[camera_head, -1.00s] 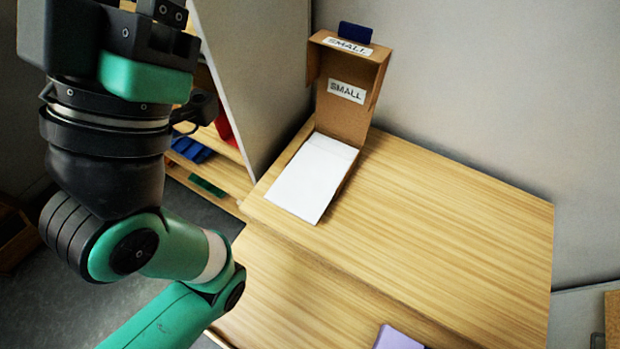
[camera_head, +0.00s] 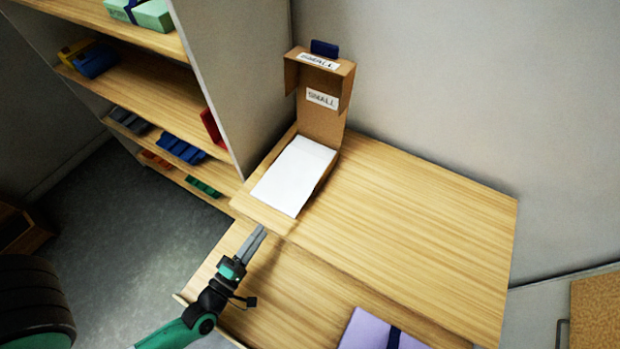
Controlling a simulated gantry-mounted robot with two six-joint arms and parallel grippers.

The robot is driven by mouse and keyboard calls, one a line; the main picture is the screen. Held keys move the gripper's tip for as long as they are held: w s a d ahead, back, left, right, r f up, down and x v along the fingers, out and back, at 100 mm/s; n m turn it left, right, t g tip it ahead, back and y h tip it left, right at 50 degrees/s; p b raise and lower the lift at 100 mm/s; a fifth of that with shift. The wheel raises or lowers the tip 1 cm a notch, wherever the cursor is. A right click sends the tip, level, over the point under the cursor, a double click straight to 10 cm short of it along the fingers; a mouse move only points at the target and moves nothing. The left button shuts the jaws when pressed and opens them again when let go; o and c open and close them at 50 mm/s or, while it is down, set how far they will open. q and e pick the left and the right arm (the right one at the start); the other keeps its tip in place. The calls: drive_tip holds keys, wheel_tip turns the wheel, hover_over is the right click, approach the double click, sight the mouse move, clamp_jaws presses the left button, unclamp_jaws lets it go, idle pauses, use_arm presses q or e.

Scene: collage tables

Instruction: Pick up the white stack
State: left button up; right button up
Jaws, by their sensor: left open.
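The white stack (camera_head: 294,176) lies flat in an open cardboard box (camera_head: 321,119) labelled "SMALL". The box's lid stands up behind the stack, against the grey wall. My left gripper (camera_head: 259,234) is open and empty, just in front of the stack's near edge and apart from it. Its fingers point up towards the stack, and the gap between them is hard to see. My right gripper is not in view.
A lilac stack with a dark blue band (camera_head: 372,331) lies on the lower wooden surface at the front. A wooden shelf (camera_head: 150,97) with coloured items and its grey side panel stand to the left. The tabletop (camera_head: 410,215) right of the box is bare.

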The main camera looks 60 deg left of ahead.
sight(281, 201)
use_arm(q)
drive_tip(key=b+x, duration=0.1)
drive_tip(key=x, duration=0.5)
drive_tip(key=shift+w+a, duration=0.2)
drive_tip(key=shift+w, duration=0.05)
drive_tip(key=b+x, duration=0.1)
drive_tip(key=x, duration=0.4)
drive_tip(key=shift+a, duration=0.2)
clamp_jaws()
drive_tip(key=shift+r, duration=0.1)
idle(0.9)
